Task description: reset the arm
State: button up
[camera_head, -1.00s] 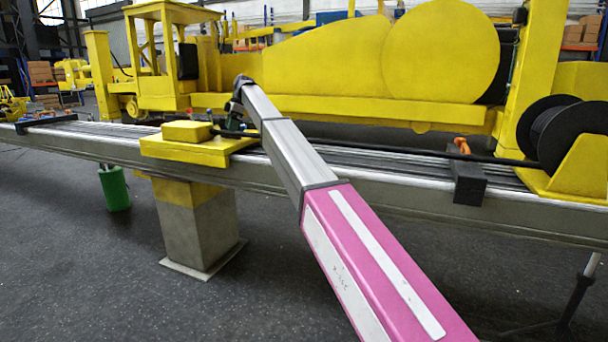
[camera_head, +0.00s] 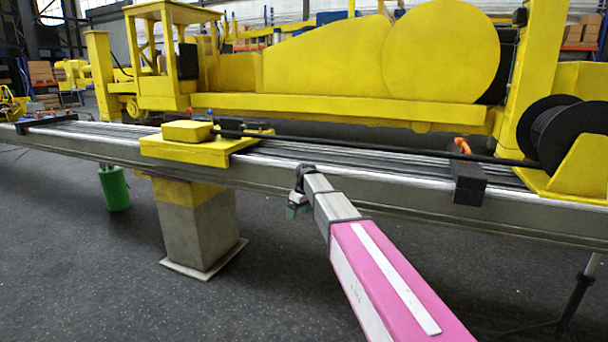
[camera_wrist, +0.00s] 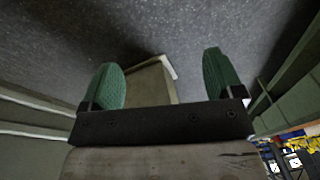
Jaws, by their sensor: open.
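My arm, pink with a silver telescoping section, reaches up from the lower right in the head view. My gripper (camera_head: 297,211) is at its end, in front of the near side of the long beam (camera_head: 400,197) and pointing down. In the wrist view my gripper (camera_wrist: 168,88) shows two green fingers held wide apart. It is open with nothing between the fingers. The floor and part of the concrete pillar (camera_wrist: 152,80) show behind the fingers.
A yellow block (camera_head: 187,131) sits on a yellow plate (camera_head: 200,150) on the beam. A black cable (camera_head: 370,147) runs from there to a black reel (camera_head: 560,135). A black clamp block (camera_head: 468,184) is on the beam. The concrete pillar (camera_head: 195,225) stands below. A green cylinder (camera_head: 115,189) hangs at left.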

jog(key=s+d+f+m, duration=0.3)
jog(key=s+d+f, duration=0.2)
jog(key=s, duration=0.5)
jog(key=s+d+f+m+h, duration=0.1)
jog(key=s+d+f+m, duration=0.3)
jog(key=s+d, duration=0.5)
jog(key=s+d+f+m+h, duration=0.1)
jog(key=s+d+f+m, duration=0.2)
jog(key=s+d+f, duration=0.4)
jog(key=s+f, duration=0.1)
jog(key=s, duration=0.2)
jog(key=shift+s+d+f+m, duration=0.2)
jog(key=shift+s+d+m, duration=0.1)
jog(key=shift+s+m, duration=0.1)
